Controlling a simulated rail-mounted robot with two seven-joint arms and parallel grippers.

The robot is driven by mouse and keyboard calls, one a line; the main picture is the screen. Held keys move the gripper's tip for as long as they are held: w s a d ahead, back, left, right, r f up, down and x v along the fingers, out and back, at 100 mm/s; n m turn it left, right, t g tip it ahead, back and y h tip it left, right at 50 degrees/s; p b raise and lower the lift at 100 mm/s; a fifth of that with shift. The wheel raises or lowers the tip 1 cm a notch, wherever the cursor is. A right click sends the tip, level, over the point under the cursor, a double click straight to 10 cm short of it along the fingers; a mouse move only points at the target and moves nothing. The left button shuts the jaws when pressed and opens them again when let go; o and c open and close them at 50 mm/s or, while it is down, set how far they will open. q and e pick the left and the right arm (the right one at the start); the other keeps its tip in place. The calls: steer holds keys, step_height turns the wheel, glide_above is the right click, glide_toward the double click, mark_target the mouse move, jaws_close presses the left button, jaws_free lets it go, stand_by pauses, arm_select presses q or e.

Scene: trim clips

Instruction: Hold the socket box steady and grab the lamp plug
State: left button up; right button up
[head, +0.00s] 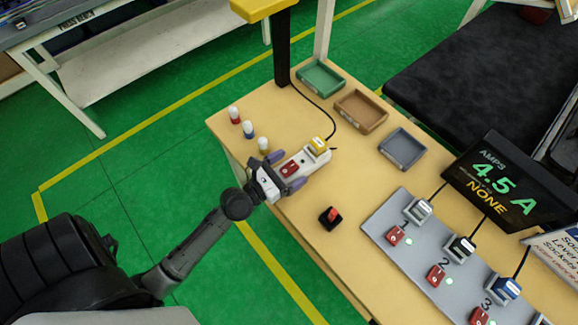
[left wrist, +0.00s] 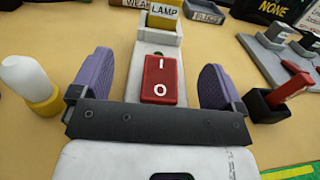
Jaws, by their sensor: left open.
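The white socket box (head: 304,158) lies on the wooden bench near its left edge, with a red rocker switch (left wrist: 160,80) marked I and O on top. The yellow lamp plug (head: 319,145) sits at the box's far end; its LAMP label shows in the left wrist view (left wrist: 164,11). A black cord runs from near the plug to the post. My left gripper (head: 285,171) is open, its purple fingers on either side of the box by the switch. In the left wrist view, gaps show between fingers and box. My right gripper is not in view.
Capped bottles, red (head: 235,116), blue (head: 248,131) and yellow (head: 263,146), stand left of the box. Green (head: 320,77), brown (head: 361,110) and grey (head: 402,148) trays lie behind. A black-and-red switch (head: 330,217) and a grey numbered socket panel (head: 385,212) lie to the right.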

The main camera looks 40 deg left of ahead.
arm_select(q)
steer(key=shift+w, duration=0.1)
steer(key=c, duration=1.2)
